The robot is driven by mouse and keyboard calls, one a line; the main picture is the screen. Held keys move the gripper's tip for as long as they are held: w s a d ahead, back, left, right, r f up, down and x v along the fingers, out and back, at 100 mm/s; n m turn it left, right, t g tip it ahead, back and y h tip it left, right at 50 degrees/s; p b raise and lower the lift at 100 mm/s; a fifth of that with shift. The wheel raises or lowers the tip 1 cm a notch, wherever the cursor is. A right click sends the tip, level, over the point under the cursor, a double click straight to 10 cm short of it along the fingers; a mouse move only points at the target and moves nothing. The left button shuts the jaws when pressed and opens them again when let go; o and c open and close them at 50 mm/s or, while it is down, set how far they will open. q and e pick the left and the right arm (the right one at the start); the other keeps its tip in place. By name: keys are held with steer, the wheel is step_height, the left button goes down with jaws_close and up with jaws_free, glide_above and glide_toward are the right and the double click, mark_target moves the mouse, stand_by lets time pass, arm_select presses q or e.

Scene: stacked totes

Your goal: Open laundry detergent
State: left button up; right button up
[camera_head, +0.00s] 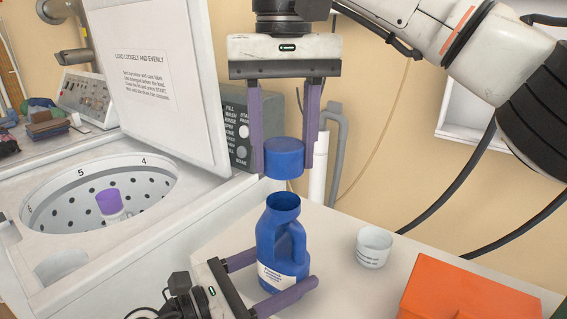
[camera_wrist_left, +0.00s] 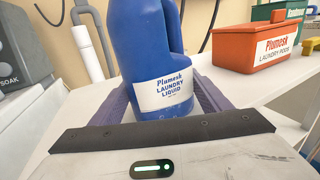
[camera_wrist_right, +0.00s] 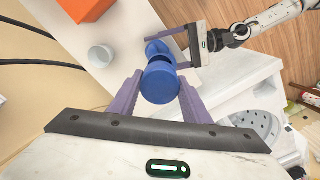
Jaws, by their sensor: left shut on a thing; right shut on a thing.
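The blue detergent bottle (camera_head: 277,236) stands upright on the white counter, its neck open at the top. It also shows in the left wrist view (camera_wrist_left: 148,45) with a white label reading laundry liquid. My left gripper (camera_head: 278,277) is shut on the bottle's lower body from the left. The blue cap (camera_head: 284,157) is off the bottle and hangs a little above the neck. My right gripper (camera_head: 289,160) points down and is shut on the cap. In the right wrist view the cap (camera_wrist_right: 160,83) sits between the purple fingers and partly hides the bottle.
A small white cup (camera_head: 374,248) and an orange box (camera_head: 460,290) stand on the counter right of the bottle. An open washer (camera_head: 110,226) with a purple-topped agitator is at left, its raised lid (camera_head: 160,80) behind. A grey pipe (camera_head: 337,140) runs along the wall.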

arm_select(q)
steer(key=o, duration=2.2)
steer(key=shift+c, duration=0.2)
steer(key=shift+a, duration=0.1)
